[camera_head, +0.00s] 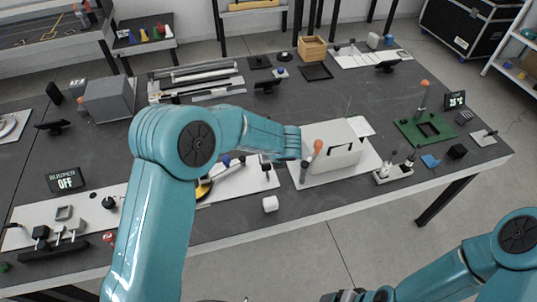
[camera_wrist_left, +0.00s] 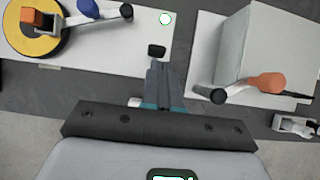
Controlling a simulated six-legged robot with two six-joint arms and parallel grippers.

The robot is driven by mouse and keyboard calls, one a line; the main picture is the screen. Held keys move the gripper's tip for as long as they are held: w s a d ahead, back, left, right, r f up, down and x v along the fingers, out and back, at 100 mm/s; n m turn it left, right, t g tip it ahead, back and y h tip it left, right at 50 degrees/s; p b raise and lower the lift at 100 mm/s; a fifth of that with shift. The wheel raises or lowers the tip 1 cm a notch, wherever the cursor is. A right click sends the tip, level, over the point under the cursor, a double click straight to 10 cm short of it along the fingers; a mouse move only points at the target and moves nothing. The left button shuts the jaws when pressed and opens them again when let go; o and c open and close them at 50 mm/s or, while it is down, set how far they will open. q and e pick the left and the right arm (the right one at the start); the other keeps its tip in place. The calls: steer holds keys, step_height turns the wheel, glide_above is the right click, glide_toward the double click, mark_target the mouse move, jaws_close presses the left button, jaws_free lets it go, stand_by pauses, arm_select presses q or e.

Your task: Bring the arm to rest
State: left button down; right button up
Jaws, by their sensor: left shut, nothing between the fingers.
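My left arm (camera_head: 160,215) is teal. It rises from the bottom left of the head view, bends at the elbow, and reaches right over the middle of the table. My right arm (camera_head: 470,265) is low at the bottom right, off the table's front edge. Its gripper end is at the bottom edge, too cut off to judge.
A pale box (camera_head: 340,150) with an orange-topped handle (camera_head: 318,146) stands just right of the left wrist. A yellow disc (camera_wrist_left: 32,32) is on the left board. Dark tabletop (camera_head: 240,222) is bare towards the front.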

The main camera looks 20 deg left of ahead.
arm_select(q)
steer(key=p+v, duration=0.1)
steer(key=v, duration=0.2)
steer(key=shift+w+a+r, duration=0.15)
arm_select(e)
steer(key=shift+s+a+r, duration=0.15)
steer(key=shift+r, duration=0.35)
steer(key=shift+s+a+r, duration=0.1)
steer(key=shift+a+r, duration=0.05)
steer(key=shift+r, duration=0.3)
arm_select(q)
steer(key=shift+w, duration=0.1)
